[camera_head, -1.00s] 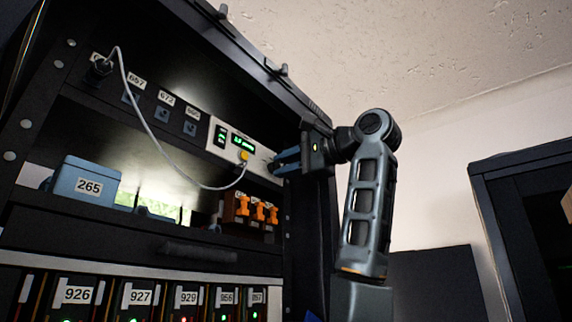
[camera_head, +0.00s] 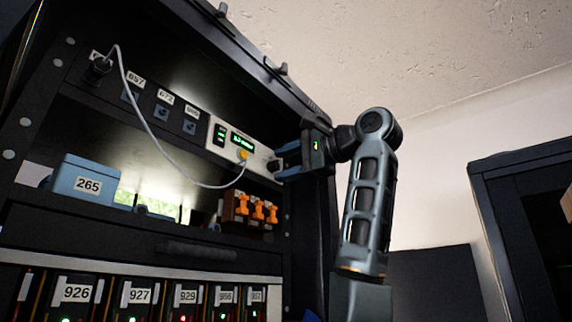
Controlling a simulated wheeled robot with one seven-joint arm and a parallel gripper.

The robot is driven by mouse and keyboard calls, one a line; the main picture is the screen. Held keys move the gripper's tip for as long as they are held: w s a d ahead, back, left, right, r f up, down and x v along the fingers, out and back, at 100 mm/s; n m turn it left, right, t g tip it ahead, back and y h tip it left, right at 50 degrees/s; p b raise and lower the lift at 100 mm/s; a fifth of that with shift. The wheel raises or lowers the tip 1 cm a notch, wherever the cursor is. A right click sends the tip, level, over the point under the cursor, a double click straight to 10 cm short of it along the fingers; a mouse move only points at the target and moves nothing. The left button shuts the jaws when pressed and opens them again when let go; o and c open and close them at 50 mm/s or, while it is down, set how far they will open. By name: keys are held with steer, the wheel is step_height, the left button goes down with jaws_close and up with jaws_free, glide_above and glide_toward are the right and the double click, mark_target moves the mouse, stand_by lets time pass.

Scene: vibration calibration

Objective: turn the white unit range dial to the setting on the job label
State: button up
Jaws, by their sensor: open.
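The white unit (camera_head: 219,151) is set in the upper right of the black rack, with a green lit display (camera_head: 242,141) too small to read. A yellow round part (camera_head: 243,155) sits on its front, with a grey cable running to it. My gripper (camera_head: 278,163) is open at the unit's right end, its blue-grey fingers pointing left at the panel. The range dial cannot be made out; the fingers cover that end of the unit. Whether they touch anything there cannot be told. I cannot pick out the job label among the several labels in view.
A blue box (camera_head: 78,182) marked 265 stands on the shelf at left. A brown block with orange levers (camera_head: 257,210) is just below the unit. The grey cable (camera_head: 150,128) hangs across the rack front. A dark cabinet (camera_head: 520,210) stands at right.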

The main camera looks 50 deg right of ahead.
steer(key=s+b, duration=0.2)
steer(key=s, duration=0.5)
steer(key=shift+s+d, duration=0.15)
steer(key=shift+s, duration=0.15)
